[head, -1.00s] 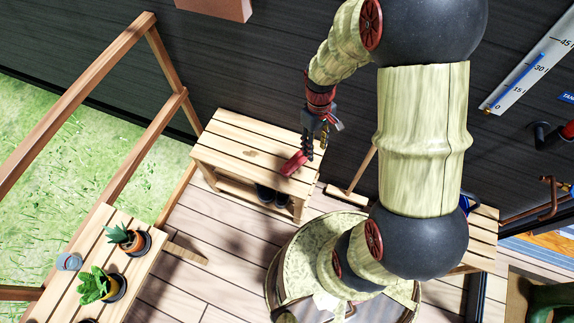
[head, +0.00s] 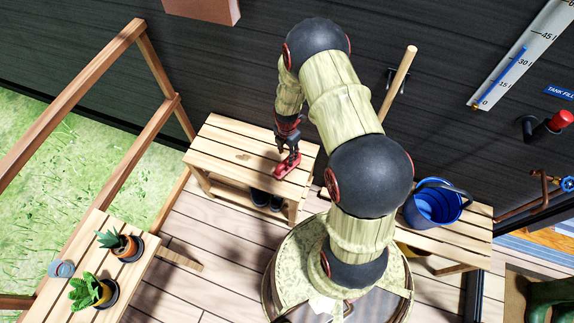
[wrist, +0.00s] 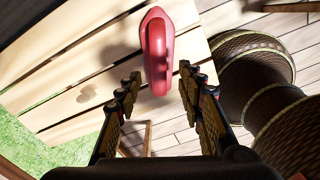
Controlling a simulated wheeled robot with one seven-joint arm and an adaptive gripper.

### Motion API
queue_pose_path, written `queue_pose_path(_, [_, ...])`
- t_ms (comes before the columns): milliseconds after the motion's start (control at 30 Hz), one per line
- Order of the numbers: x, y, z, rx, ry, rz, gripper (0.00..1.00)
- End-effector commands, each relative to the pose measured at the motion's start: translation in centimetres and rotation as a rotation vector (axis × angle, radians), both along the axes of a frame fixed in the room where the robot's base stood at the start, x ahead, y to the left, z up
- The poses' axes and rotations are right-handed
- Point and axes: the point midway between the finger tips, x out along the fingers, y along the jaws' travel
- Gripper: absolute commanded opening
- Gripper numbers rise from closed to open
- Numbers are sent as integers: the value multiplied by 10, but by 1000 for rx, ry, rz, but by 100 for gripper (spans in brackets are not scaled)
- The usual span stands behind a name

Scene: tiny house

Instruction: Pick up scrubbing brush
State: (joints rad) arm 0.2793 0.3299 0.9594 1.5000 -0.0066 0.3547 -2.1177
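The scrubbing brush (head: 288,166) is red and lies on the slatted wooden bench (head: 228,150), near its right end. In the wrist view the brush (wrist: 157,48) points away from me, with its raised handle on top. My gripper (head: 287,146) is just above the brush in the head view and hides part of it. In the wrist view my gripper (wrist: 158,76) is open, with one finger on each side of the brush's near end. I see gaps between the brush and both fingers; the exact height gap cannot be told.
Dark shoes (head: 265,198) are under the bench. A blue bucket (head: 436,204) stands on another wooden bench (head: 470,240) at the right. A wooden pole (head: 398,82) leans by the dark wall. Potted plants (head: 119,246) stand on a table at the lower left.

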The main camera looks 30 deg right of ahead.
Motion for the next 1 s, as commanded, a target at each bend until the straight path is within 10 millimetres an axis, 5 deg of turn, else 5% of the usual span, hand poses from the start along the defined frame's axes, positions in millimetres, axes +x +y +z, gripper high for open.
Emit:
queue_pose_path(600, [2,0,-70,0,1,-4,38])
queue_pose_path(833, [2,0,-70,-1,0,-4,38])
queue_pose_path(1000, [2,0,-70,-1,0,-4,29])
